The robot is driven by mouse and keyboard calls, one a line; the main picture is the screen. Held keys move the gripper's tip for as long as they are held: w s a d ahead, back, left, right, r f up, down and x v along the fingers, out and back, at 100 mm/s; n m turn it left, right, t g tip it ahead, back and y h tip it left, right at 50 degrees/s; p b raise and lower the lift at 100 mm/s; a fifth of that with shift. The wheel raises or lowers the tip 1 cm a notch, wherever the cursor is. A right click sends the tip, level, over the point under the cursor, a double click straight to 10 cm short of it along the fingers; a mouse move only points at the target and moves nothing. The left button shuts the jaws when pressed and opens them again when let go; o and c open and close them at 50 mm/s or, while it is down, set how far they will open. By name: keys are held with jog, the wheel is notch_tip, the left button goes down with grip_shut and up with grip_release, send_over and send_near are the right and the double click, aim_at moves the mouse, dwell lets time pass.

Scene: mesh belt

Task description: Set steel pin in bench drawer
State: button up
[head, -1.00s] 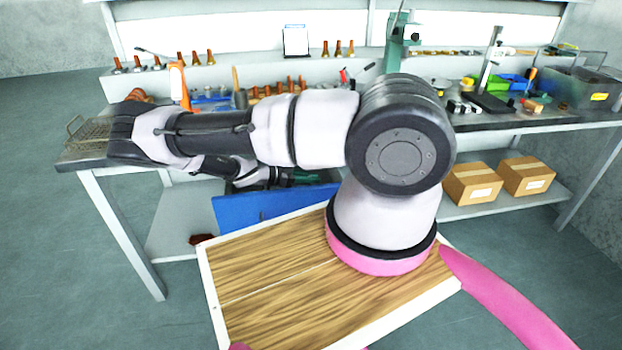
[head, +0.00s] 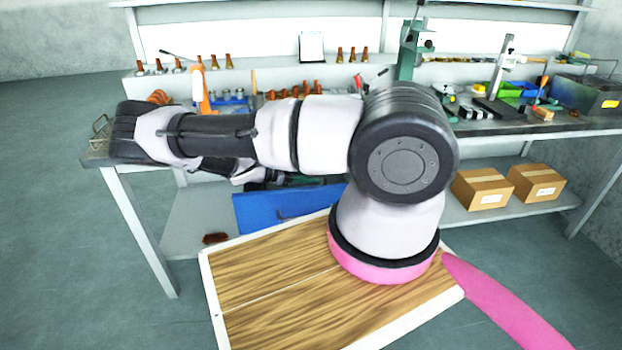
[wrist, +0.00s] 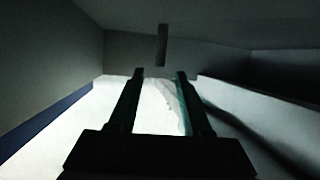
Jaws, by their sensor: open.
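In the wrist view my gripper (wrist: 159,74) is open, its two dark fingers apart with a bright surface showing between them. A short grey upright bar (wrist: 162,45) stands just beyond the fingertips, apart from them. It may be the steel pin, but the dim picture does not settle it. The bench drawer (head: 290,207) shows its blue front and a handle under the bench top in the head view. A blue strip (wrist: 45,127) runs along the left of the wrist view. In the head view my arm hides most of the gripper and the drawer's inside.
The workbench (head: 560,126) carries copper-coloured cones, a green press (head: 412,58) and small bins. Two cardboard boxes (head: 483,188) sit on the lower shelf. A brown brush-like item (head: 215,238) lies at the shelf's left. The floor at left is clear.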

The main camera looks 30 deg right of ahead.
jog(key=shift+a+r, duration=0.15)
jog(key=shift+a, duration=0.1)
jog(key=shift+a+r, duration=0.15)
jog(key=shift+a, duration=0.1)
jog(key=s+a+r+n+y, duration=0.15)
jog(key=a+r+y, duration=0.25)
jog(key=r, duration=0.5)
jog(key=s+a+r+n+y, duration=0.1)
jog(key=a+r+n+y, duration=0.15)
jog(key=r+y, duration=0.45)
jog(key=s+a+r+n+y, duration=0.15)
jog(key=a+r, duration=0.25)
jog(key=r, duration=0.8)
jog(key=s+r+n+t+y, duration=0.1)
jog(key=s+r+n+t, duration=0.3)
jog(key=s+r, duration=0.5)
jog(key=s+a+r+n+t+y, duration=0.1)
jog(key=s+r+n+t, duration=0.4)
jog(key=r, duration=1)
jog(key=s+n+y, duration=0.1)
jog(key=s, duration=0.2)
jog(key=shift+s+a, duration=0.25)
jog(key=shift+s, duration=0.15)
jog(key=shift+y, duration=0.25)
